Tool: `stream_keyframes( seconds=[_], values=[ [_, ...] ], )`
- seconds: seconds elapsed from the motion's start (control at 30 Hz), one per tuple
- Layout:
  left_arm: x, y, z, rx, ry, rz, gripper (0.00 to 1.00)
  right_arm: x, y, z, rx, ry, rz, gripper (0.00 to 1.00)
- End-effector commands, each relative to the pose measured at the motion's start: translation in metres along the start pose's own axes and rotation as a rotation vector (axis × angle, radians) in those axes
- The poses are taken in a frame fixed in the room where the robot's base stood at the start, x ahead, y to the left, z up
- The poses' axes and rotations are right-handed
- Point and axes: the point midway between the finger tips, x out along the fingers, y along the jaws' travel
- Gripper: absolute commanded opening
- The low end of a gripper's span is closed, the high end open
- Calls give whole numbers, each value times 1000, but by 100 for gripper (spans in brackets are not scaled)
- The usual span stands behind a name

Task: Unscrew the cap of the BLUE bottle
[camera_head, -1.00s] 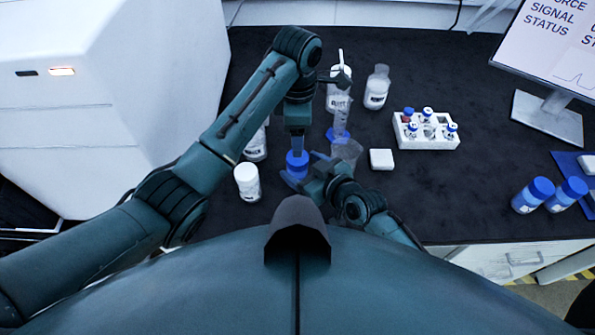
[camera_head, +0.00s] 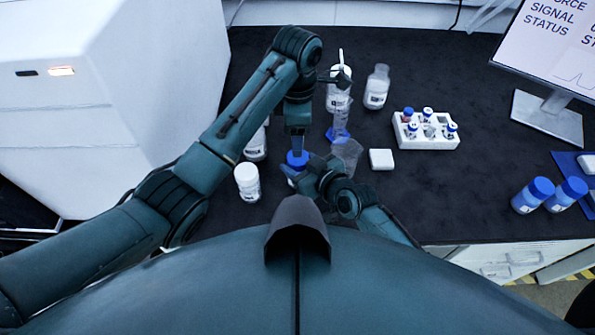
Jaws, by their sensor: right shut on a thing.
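The blue-capped bottle (camera_head: 297,159) stands on the dark bench in front of me, with its blue cap on top and its lower part mostly hidden by my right gripper. My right gripper (camera_head: 292,176) reaches in from the right at the bottle's body, low beside it, and is shut on it. My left gripper (camera_head: 297,147) points straight down over the cap, with its tip at the cap. Its fingers are too small and hidden to tell whether they are open or shut.
White bottles (camera_head: 247,182) stand close left of the blue one. A clear beaker (camera_head: 347,152), a blue-based cylinder (camera_head: 340,130) and a jar (camera_head: 377,88) stand behind and right. A white vial rack (camera_head: 427,131) and a small white box (camera_head: 381,159) lie farther right.

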Motion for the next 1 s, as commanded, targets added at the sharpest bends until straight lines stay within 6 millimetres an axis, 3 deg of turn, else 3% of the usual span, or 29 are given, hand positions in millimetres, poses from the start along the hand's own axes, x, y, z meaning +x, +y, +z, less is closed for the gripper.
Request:
stream_keyframes(
  seconds=[0.37,0.4,0.67,1.0],
  values=[
    [0,0,0,0,0,0,64,0,0,2,1,-5,-1,5],
    [0,0,0,0,0,0,64,0,0,2,1,-6,-1,49],
    [0,0,0,0,0,0,64,0,0,2,1,-4,0,70],
    [-1,0,0,0,0,0,64,-5,0,1,1,-3,0,71]
  ],
)
